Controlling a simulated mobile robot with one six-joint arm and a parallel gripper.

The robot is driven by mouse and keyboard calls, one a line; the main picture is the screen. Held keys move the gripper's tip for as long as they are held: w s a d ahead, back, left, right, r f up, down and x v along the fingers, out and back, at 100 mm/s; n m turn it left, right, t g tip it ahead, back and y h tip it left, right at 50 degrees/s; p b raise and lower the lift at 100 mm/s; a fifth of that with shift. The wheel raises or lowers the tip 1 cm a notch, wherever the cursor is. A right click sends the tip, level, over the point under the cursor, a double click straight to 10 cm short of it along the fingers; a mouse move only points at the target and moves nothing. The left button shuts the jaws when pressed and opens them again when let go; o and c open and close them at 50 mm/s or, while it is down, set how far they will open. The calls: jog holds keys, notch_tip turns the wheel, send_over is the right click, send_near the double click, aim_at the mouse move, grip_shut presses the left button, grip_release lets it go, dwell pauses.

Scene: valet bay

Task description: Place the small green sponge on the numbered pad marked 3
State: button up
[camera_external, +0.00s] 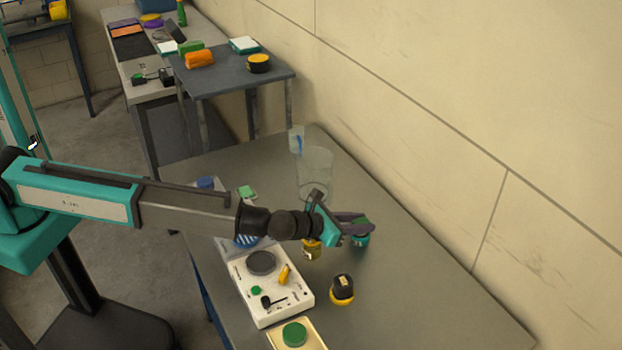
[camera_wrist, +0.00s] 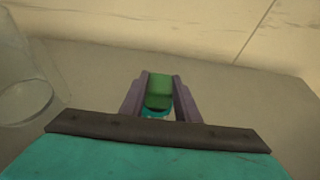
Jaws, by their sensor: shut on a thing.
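My gripper (camera_external: 350,225) is over the right part of the grey table, its dark purple fingers shut on a green thing (camera_wrist: 159,92). In the wrist view this green thing is blocky and sits between both fingers. Directly below it shows a teal thing with a pale mark, also in the external view (camera_external: 360,240); I cannot tell whether the two are joined. A small flat green piece (camera_external: 247,192), like a sponge, lies on the table behind my arm, away from the gripper. No numbered pad marked 3 can be read.
A clear container (camera_external: 315,172) stands behind the gripper and shows at left in the wrist view (camera_wrist: 22,80). A yellow labelled thing (camera_external: 312,251), a black-topped yellow one (camera_external: 342,291) and a white panel (camera_external: 282,307) are in front. The table's right side is clear.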

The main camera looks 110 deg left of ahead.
jog(key=shift+f, duration=0.3)
jog(key=o, duration=1)
jog(key=shift+r, duration=0.15)
jog(key=shift+d, duration=0.1)
jog(key=b+v, duration=0.3)
jog(key=v, duration=0.9)
dwell(0.4)
